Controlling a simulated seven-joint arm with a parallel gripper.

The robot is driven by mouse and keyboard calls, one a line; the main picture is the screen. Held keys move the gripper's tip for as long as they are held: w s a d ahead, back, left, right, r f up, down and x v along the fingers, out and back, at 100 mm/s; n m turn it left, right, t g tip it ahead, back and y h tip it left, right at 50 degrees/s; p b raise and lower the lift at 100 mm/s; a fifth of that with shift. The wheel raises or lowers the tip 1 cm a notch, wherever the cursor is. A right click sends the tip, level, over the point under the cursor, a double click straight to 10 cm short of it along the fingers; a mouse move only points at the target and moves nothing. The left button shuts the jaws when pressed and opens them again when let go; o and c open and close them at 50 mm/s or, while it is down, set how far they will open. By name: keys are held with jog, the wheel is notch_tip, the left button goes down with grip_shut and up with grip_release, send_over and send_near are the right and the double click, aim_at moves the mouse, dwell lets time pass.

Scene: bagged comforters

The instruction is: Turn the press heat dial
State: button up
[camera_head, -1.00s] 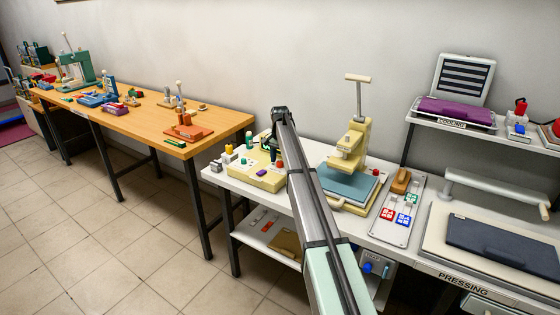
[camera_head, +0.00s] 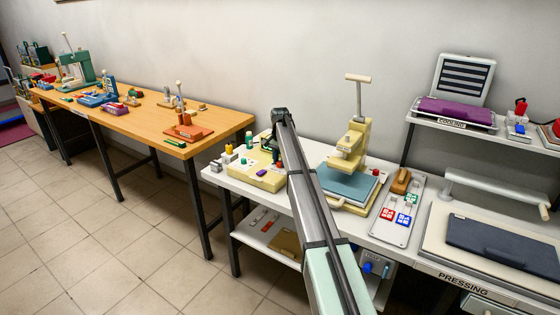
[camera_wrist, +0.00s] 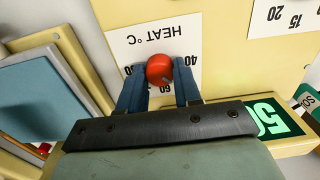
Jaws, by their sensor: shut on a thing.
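The heat dial is a round red knob (camera_wrist: 159,69) on a white scale plate (camera_wrist: 128,45) marked HEAT °C, seen upside down in the wrist view. My gripper (camera_wrist: 160,85) has its two blue fingers on either side of the knob, shut on it. The knob's lower part and some scale numbers are hidden by the fingers. In the head view the dial's box is the cream control box (camera_head: 258,174), left of my arm. My gripper (camera_head: 272,150) there is small and partly hidden behind my arm.
A green lit display (camera_wrist: 275,118) is on the box's edge. A cream press with a blue-grey plate (camera_head: 350,184) stands right of my arm. A tray of red and blue pieces (camera_head: 402,212) lies further right. The tiled floor is clear.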

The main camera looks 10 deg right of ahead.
aim_at(280, 162)
jog(key=shift+n, duration=0.4)
jog(key=n, duration=0.3)
jog(key=shift+n, duration=2.5)
jog(key=o, duration=1)
jog(key=shift+o, duration=0.2)
notch_tip(280, 162, up, 14)
jog(key=shift+f, duration=0.1)
